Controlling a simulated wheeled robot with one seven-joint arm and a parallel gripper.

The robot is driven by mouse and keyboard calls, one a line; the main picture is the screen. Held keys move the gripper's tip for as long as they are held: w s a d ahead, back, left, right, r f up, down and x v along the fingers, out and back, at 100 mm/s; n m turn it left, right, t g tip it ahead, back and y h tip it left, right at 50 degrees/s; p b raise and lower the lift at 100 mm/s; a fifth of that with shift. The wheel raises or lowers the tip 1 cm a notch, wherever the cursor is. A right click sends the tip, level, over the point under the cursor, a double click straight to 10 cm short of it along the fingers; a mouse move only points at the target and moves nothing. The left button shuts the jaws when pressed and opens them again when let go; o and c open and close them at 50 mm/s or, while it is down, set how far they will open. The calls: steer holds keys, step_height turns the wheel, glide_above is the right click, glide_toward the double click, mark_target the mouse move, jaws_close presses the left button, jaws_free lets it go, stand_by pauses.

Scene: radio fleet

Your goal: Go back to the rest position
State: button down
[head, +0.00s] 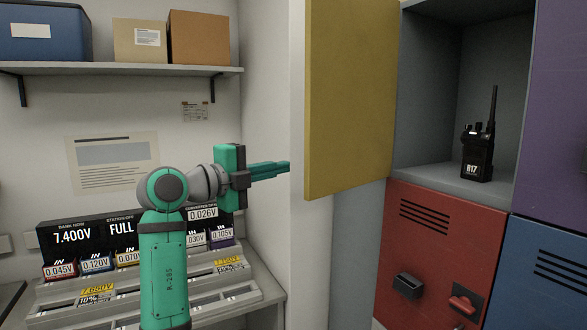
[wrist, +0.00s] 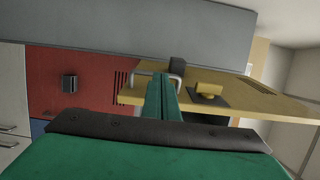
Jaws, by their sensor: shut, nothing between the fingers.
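My gripper (head: 287,167) is green, with its fingers together and nothing between them. In the head view it points right, toward the open yellow locker door (head: 350,95), and appears just left of the door's edge. In the wrist view the shut fingers (wrist: 163,92) reach toward the yellow door (wrist: 275,106), near its metal handle (wrist: 150,82) and yellow latch (wrist: 209,90). I cannot tell whether they touch the handle.
A red locker door (head: 440,245) is closed below the open compartment; blue (head: 540,285) and purple (head: 555,130) doors are beside it. A charging bench (head: 265,295) with displays is behind my arm at left. A shelf (head: 130,69) with boxes is above it.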

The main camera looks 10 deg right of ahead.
steer(key=w+a+f+n+t+y, duration=0.25)
steer(key=f+n, duration=0.35)
steer(key=f, duration=0.9)
steer(key=w+a+f+n+t+y, duration=0.25)
steer(key=f+n, duration=0.35)
steer(key=f, duration=0.9)
steer(key=s+a+f+n+t+y, duration=0.15)
steer(key=s+f+n, duration=0.4)
steer(key=f, duration=0.75)
steer(key=s+a+f+n+y, duration=0.1)
steer(key=s+f+n+y, duration=0.25)
steer(key=s+f, duration=0.65)
steer(key=s+a+f+n+y, duration=0.1)
steer(key=s+f+n+y, duration=0.15)
steer(key=s+f, duration=0.7)
steer(key=s+a+f+n+y, duration=0.15)
steer(key=s+f+n, duration=0.35)
steer(key=s, duration=0.7)
steer(key=s+r, duration=0.3)
steer(key=s, duration=0.8)
steer(key=s+r+n+y, duration=0.1)
steer(key=s+r, duration=0.2)
steer(key=s, duration=0.9)
steer(key=shift+s+d+r+g, duration=0.3)
steer(key=shift+r+g, duration=0.1)
steer(key=shift+g, duration=0.05)
